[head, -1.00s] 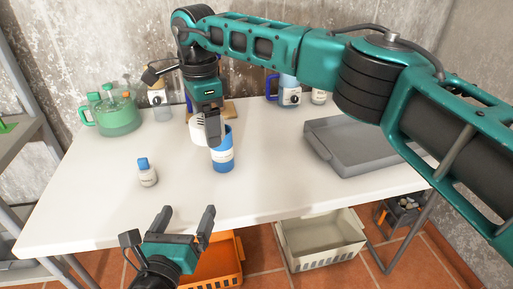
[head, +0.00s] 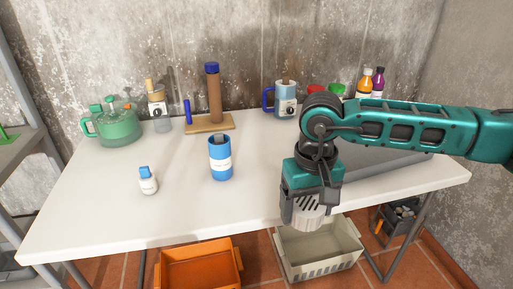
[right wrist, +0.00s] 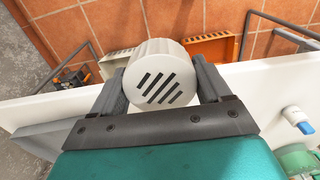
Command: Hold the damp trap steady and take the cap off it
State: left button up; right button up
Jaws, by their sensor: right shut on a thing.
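The damp trap (head: 221,168) is a blue cylinder with a white label, upright on the white table left of its middle. Its top is uncapped and dark inside. The cap (right wrist: 160,75) is white and ribbed with dark slots; it sits between the fingers of my right gripper (right wrist: 160,68) in the right wrist view. In the head view my right gripper (head: 308,208) is shut on the cap (head: 306,214) over the table's front edge, right of the trap and apart from it. My left gripper is out of view.
A green jug (head: 112,127), a wooden stand (head: 209,125) and a blue-handled container (head: 284,98) stand behind. A grey tray (head: 385,160) is partly behind my arm. Orange (head: 200,271) and cream (head: 322,262) crates are below.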

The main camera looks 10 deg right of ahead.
aim_at(220, 156)
jog(key=i+l+u, duration=0.1)
jog(key=l+u, duration=0.85)
jog(key=l, duration=0.3)
jog(key=i+l+u, duration=0.1)
jog(key=i, duration=0.35)
